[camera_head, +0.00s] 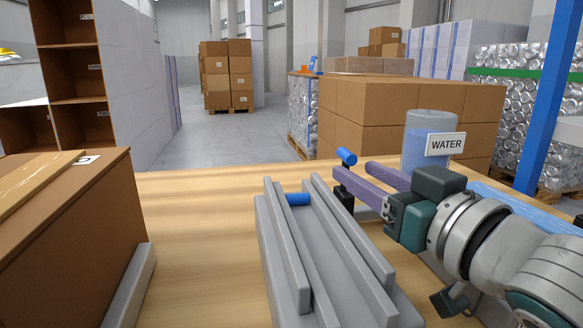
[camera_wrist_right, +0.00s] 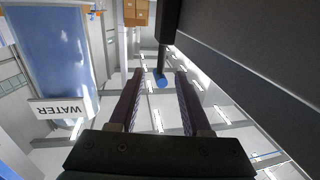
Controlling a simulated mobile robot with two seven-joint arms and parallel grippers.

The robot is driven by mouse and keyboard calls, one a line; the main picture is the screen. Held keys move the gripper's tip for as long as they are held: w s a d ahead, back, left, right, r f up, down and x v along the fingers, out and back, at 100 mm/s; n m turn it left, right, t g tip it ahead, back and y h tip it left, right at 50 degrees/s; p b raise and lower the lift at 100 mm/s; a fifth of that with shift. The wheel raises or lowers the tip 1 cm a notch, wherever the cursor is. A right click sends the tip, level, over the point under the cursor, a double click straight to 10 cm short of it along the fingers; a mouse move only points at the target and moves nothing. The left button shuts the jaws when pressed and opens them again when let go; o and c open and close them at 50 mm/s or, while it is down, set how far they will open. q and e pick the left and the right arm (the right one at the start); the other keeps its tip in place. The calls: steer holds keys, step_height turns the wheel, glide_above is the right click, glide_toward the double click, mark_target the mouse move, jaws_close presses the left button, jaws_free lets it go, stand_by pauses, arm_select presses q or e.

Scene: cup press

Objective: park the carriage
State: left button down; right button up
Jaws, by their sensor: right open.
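A grey railed track (camera_head: 375,285) lies on the wooden table. A blue peg-like knob (camera_head: 347,157) stands just beyond its far right end, above a dark post (camera_head: 344,197). I cannot tell clearly which part is the carriage; the post and knob may belong to it. A blue cylinder (camera_head: 298,199) lies between the rails at the far end. My right gripper (camera_head: 352,168) is open, its purple fingers close to the knob. In the right wrist view, the knob (camera_wrist_right: 161,82) shows between the spread fingertips (camera_wrist_right: 159,72), with no visible grip. My left gripper is not in view.
A water container (camera_head: 428,140) with a label stands behind my right gripper. A large brown box (camera_head: 65,230) stands at the left, with a grey bar (camera_head: 130,285) beside it. Bare table (camera_head: 200,230) lies between the box and the track.

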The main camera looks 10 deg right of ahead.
mark_target(343, 163)
steer(key=b+x, duration=0.1)
steer(key=x, duration=0.6)
steer(key=shift+w+b, duration=0.3)
steer(key=shift+b, duration=0.1)
steer(key=shift+a, duration=0.1)
steer(key=c, duration=0.7)
jaws_close()
